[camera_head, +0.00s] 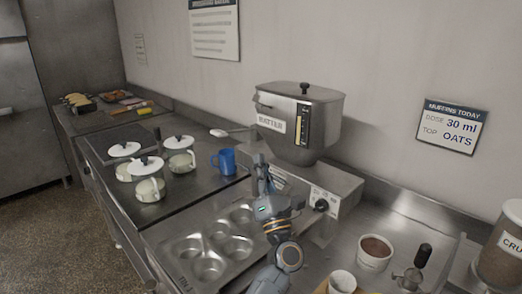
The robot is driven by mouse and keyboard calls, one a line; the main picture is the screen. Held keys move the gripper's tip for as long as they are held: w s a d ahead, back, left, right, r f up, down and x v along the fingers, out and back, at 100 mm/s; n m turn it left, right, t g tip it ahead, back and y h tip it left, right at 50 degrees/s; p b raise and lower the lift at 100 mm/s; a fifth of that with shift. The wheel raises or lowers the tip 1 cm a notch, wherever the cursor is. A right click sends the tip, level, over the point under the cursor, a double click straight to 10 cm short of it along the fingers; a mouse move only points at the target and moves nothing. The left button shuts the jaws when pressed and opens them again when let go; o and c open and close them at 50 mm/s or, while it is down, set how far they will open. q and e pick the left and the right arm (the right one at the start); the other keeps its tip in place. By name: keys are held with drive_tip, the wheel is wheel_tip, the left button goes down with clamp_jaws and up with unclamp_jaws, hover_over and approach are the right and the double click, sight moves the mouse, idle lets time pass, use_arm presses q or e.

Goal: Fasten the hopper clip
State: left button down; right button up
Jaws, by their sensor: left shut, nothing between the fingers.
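The metal hopper (325,118) stands on the dispenser body against the wall. It carries a "BATTER" label (270,122), a sight gauge and a lid with a black knob (305,88). The lid appears to sit on top. A small clip-like piece shows at the lid's left edge, too small to tell whether it is fastened. My left gripper (262,166) is shut and empty, pointing up in front of the dispenser, below the label and left of the hopper's outlet. It seems apart from the hopper. My right gripper is out of view.
A muffin tin (208,268) lies below and left of my left arm. A blue mug (224,161) and several lidded jars (149,188) stand on the counter left. A brown-filled cup (375,252), a white cup (342,282) and a canister (500,262) are at right.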

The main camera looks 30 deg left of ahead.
use_arm(q)
drive_tip(key=d+r+p+x, duration=0.1)
drive_tip(key=p+x, duration=0.4)
drive_tip(key=x, duration=0.6)
drive_tip(key=shift+d+r, duration=0.35)
drive_tip(key=shift+d, duration=0.2)
drive_tip(key=shift+w, duration=0.15)
drive_tip(key=shift+w, duration=0.1)
